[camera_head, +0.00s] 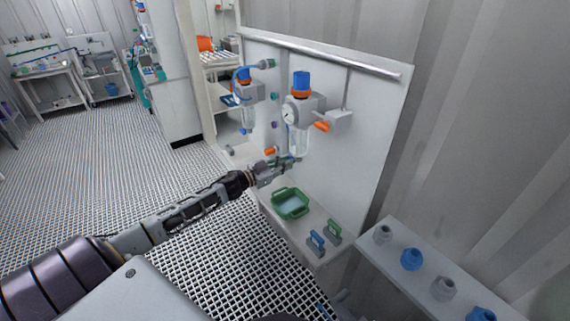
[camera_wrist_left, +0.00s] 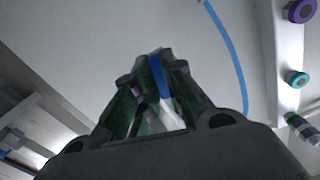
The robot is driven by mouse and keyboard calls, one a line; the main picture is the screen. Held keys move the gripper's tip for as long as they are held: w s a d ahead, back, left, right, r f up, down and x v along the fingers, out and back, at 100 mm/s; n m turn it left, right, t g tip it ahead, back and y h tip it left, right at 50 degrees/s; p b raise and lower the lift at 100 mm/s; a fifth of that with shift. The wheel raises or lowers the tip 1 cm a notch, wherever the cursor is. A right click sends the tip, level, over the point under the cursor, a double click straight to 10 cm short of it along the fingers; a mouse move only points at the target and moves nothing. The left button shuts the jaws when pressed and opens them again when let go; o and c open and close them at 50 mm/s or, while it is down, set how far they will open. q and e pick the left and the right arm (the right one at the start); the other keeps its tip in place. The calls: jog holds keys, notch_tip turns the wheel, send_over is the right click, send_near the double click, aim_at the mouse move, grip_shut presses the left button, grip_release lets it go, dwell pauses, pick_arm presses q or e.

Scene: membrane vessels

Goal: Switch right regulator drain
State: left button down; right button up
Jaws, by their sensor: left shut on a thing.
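The right regulator (camera_head: 303,108) is mounted on the white panel, with a blue knob (camera_head: 301,80) on top, a round gauge (camera_head: 290,114) and a clear bowl (camera_head: 301,141) below. My left gripper (camera_head: 287,163) reaches in from the left and is at the bottom end of this bowl, where the drain sits. In the left wrist view its fingers (camera_wrist_left: 158,95) are closed together, with a blue strip and a pale piece showing between them. The drain is mostly hidden by the fingers. My right gripper cannot be made out.
A left regulator (camera_head: 245,92) hangs farther back on the panel. Below are a green tray (camera_head: 290,204), a blue-handled part (camera_head: 317,242) and a green-handled part (camera_head: 333,232) on a ledge. A shelf (camera_head: 384,258) with several fittings stands at the lower right.

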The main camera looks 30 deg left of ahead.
jog(key=shift+s+a+r, duration=0.1)
pick_arm(q)
jog(key=m, duration=1.5)
pick_arm(e)
jog(key=shift+f, duration=0.3)
pick_arm(q)
jog(key=shift+r+m, duration=0.1)
jog(key=shift+m, duration=0.2)
